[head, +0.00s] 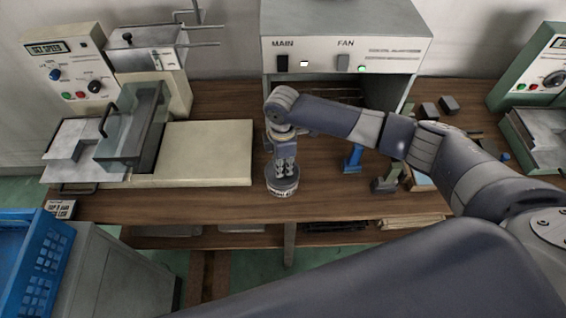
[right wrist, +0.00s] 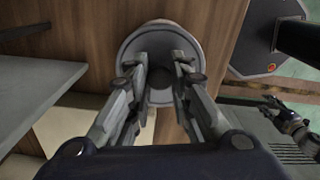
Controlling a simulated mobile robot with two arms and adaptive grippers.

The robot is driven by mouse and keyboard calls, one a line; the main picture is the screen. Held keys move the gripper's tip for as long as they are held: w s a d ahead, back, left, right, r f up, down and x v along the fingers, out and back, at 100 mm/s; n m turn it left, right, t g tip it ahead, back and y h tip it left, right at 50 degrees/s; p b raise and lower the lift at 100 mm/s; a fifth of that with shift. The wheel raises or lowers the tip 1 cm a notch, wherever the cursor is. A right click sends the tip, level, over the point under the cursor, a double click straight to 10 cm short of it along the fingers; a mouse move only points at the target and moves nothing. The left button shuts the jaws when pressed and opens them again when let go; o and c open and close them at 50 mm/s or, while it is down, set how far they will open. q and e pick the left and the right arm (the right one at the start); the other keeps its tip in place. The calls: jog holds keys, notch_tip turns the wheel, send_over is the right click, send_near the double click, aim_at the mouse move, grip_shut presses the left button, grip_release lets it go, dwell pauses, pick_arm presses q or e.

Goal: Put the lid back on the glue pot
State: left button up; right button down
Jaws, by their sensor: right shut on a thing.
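The glue pot (head: 282,193) is a small round pot with a pale printed label, standing near the front edge of the wooden bench in the head view. A grey round lid (right wrist: 131,53) lies over its top in the right wrist view, and a pale rim shows past the lid's far edge. I cannot tell whether the lid is fully seated. My right gripper (head: 285,172) points straight down over the pot. Its fingers (right wrist: 163,76) are closed around the lid's dark centre knob. My left gripper (right wrist: 284,108) seems to show small at the right of the right wrist view, its jaws unclear.
A cream machine bed (head: 205,150) stands just left of the pot. A grey cabinet with MAIN and FAN switches (head: 345,45) stands behind. A blue stand (head: 353,159) and small dark blocks (head: 430,110) lie to the right. A blue crate (head: 40,265) is at lower left.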

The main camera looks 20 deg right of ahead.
jog(key=c, duration=1.4)
grip_release()
jog(key=shift+o, duration=0.2)
jog(key=o, duration=0.5)
jog(key=shift+r, duration=0.1)
notch_tip(320, 180, up, 7)
jog(key=p, duration=0.7)
jog(key=shift+p, duration=0.3)
